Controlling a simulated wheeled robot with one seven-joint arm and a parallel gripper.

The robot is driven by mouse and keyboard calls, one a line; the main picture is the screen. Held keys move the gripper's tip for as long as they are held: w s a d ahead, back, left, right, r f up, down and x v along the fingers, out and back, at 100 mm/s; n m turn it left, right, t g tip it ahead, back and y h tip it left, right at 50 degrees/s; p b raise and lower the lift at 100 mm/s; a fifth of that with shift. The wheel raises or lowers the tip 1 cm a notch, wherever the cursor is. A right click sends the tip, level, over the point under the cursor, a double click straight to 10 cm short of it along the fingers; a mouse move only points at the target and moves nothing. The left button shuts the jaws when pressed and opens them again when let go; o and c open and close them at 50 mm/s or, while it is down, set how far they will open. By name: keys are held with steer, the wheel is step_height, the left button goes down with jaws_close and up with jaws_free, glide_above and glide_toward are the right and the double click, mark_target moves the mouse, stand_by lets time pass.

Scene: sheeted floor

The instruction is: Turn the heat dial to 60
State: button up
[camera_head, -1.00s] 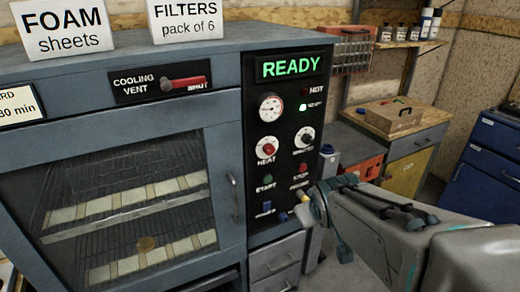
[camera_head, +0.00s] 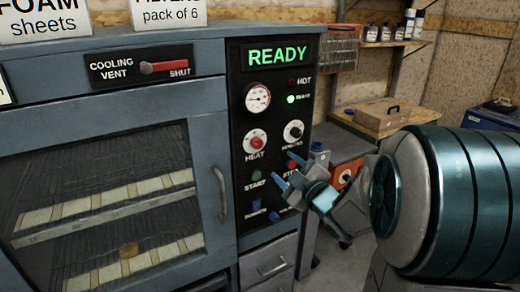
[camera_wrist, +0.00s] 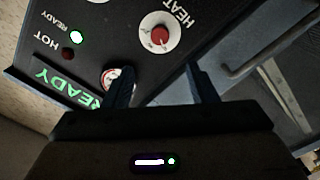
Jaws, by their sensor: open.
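The heat dial (camera_head: 256,142) is a round white dial with a red centre knob, on the oven's black control panel. It also shows in the wrist view (camera_wrist: 160,36), beyond and between my fingertips. No scale numbers are readable, so I cannot tell its setting. My gripper (camera_head: 284,172) is in front of the panel, low and to the right of the heat dial. In the wrist view my gripper (camera_wrist: 158,72) has its two dark fingers apart with nothing between them. It appears apart from the dial.
A second dial (camera_head: 293,131) sits right of the heat dial, with a gauge (camera_head: 257,97) above. The green READY display (camera_head: 277,55) and a green lamp (camera_head: 291,99) are lit. The oven door handle (camera_head: 221,192) stands out to the left. Buttons lie below the dials.

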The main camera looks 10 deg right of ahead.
mark_target(259, 145)
steer(key=p+x, duration=0.2)
steer(key=x, duration=1.1)
steer(key=shift+w+a, duration=0.1)
steer(key=shift+w, duration=0.05)
steer(key=c, duration=1)
